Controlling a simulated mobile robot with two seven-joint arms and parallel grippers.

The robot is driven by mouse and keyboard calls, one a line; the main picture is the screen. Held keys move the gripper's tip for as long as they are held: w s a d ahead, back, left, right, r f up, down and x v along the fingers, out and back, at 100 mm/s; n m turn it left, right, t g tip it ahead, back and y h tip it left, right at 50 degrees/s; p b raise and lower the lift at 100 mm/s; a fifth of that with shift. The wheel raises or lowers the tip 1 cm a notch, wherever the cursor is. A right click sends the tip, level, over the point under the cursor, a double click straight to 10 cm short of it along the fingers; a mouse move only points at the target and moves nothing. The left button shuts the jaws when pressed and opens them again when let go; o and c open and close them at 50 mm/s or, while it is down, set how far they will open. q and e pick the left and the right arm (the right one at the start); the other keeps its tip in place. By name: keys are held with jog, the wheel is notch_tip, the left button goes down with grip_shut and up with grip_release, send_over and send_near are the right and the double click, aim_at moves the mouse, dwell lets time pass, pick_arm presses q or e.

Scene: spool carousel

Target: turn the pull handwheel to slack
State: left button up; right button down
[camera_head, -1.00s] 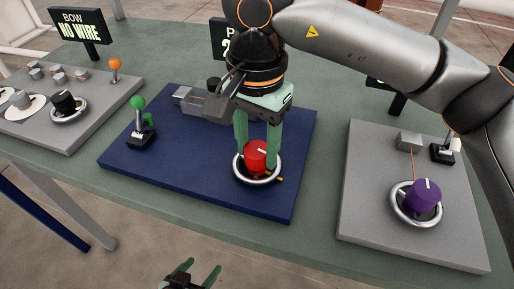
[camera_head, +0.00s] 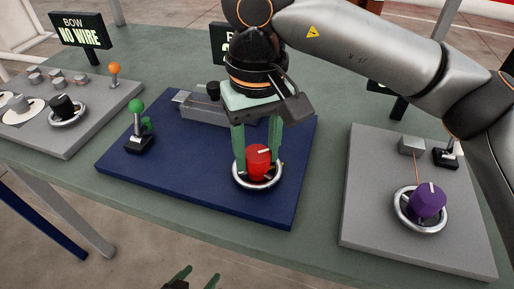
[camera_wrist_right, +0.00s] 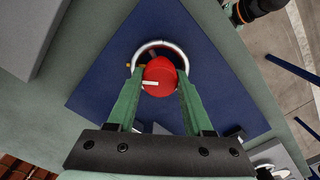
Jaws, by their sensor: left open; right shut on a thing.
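The red knob (camera_head: 257,160) of a handwheel with a chrome ring (camera_head: 240,182) sits on the blue board (camera_head: 190,178) in the middle of the table. A white line marks its top. My right gripper (camera_head: 257,168) points down and is shut on the red knob, one green finger on each side. The right wrist view shows the knob (camera_wrist_right: 160,78) between the fingers, inside the ring (camera_wrist_right: 176,46). The sign (camera_head: 222,42) behind is mostly hidden by my arm. My left gripper (camera_head: 195,277) is open and empty at the bottom edge, mostly out of view.
A green-topped lever (camera_head: 137,105) stands left on the blue board, with a grey block (camera_head: 205,108) behind. A purple-knobbed handwheel (camera_head: 427,199) is on the grey right board (camera_head: 370,235). The left board (camera_head: 85,125) holds a black knob (camera_head: 66,106) and an orange-topped lever (camera_head: 114,68).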

aim_at(257, 153)
jog(key=n, duration=0.5)
jog(key=shift+n, duration=2.4)
jog(key=shift+c, duration=1.5)
grip_release()
notch_tip(257, 153, up, 12)
jog(key=p, duration=0.3)
jog(key=shift+r, duration=0.25)
